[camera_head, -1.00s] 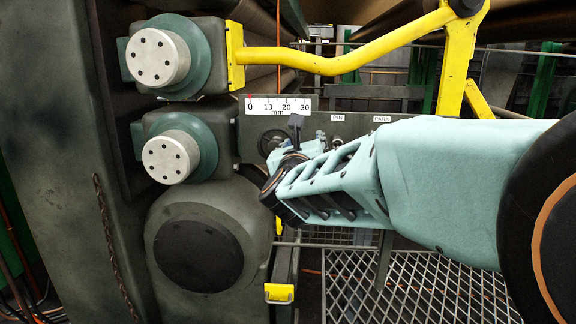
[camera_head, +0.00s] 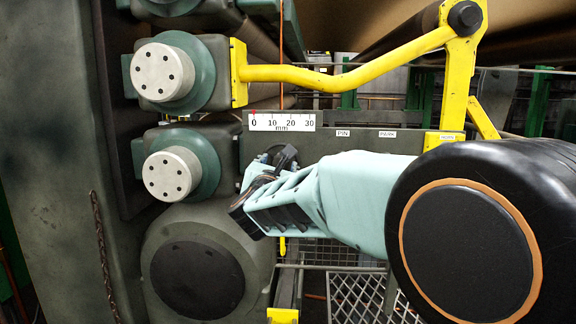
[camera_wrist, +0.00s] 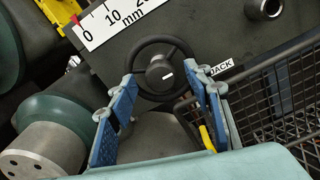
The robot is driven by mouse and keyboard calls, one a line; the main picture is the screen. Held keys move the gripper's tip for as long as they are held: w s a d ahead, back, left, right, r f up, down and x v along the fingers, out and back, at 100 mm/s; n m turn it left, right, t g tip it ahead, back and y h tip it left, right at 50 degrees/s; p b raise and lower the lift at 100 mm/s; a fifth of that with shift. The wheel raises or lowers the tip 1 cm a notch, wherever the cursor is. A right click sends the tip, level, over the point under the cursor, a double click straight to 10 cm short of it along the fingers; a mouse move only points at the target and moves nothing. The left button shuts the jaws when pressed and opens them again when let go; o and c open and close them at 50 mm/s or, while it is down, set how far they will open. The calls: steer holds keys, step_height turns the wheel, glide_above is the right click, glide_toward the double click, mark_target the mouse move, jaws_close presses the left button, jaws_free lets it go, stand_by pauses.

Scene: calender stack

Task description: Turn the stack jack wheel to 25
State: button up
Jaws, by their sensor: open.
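The jack wheel (camera_wrist: 166,70) is a black handwheel with a dark hub and a short white mark, next to a JACK label (camera_wrist: 221,68) in the wrist view. In the head view the wheel (camera_head: 284,156) is partly hidden behind my gripper. My gripper (camera_wrist: 162,101) is open, with its two blue fingers on either side of the wheel's lower rim in the picture. I cannot tell whether they touch the rim. The mm scale (camera_head: 282,122) reads 0 to 30, and its red pointer (camera_head: 254,112) stands at 0.
A yellow bent bar (camera_head: 340,74) runs above the scale. Green-collared roll ends (camera_head: 172,174) stand left of the wheel. PIN (camera_head: 343,134) and PARK (camera_head: 388,134) labels sit to its right. A metal mesh (camera_wrist: 275,100) lies right of the gripper in the wrist view.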

steer(key=shift+w, duration=0.8)
steer(key=shift+c, duration=0.2)
steer(key=c, duration=1.1)
